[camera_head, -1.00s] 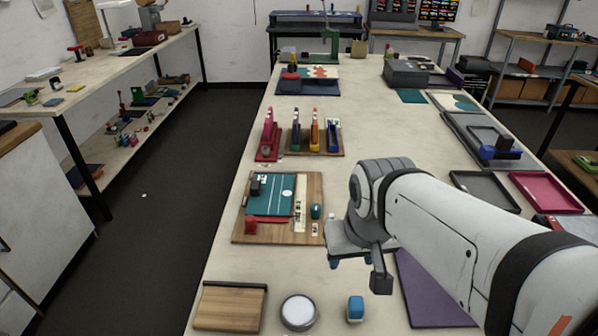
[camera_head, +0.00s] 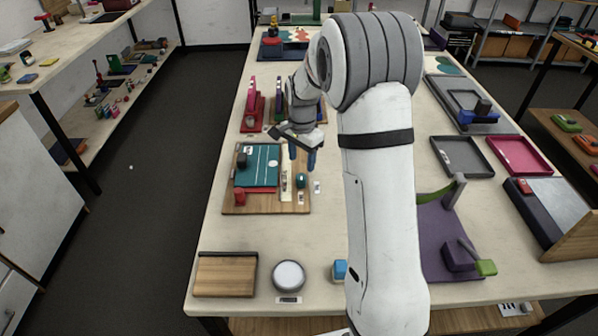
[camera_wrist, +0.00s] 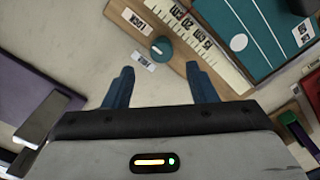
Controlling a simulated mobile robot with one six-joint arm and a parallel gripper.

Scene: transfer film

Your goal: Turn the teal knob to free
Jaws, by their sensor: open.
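The teal knob (camera_head: 301,181) is a small round knob at the right edge of a wooden board (camera_head: 262,208). It also shows in the wrist view (camera_wrist: 161,48), with a small pale mark on its left side. One white label (camera_wrist: 142,22) lies above and left of it, and another (camera_wrist: 143,61) below and left; I cannot read them surely. My gripper (camera_head: 302,157) is open and empty, its two blue fingers pointing down just behind the knob in the head view. In the wrist view the knob lies beyond the fingertips (camera_wrist: 160,75), between their lines and not touched.
The board carries a teal plate (camera_head: 257,167) with white lines, a printed scale strip (camera_wrist: 208,48) and a red block (camera_head: 239,197). Upright coloured pieces on a rack (camera_head: 280,95) stand close behind my gripper.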

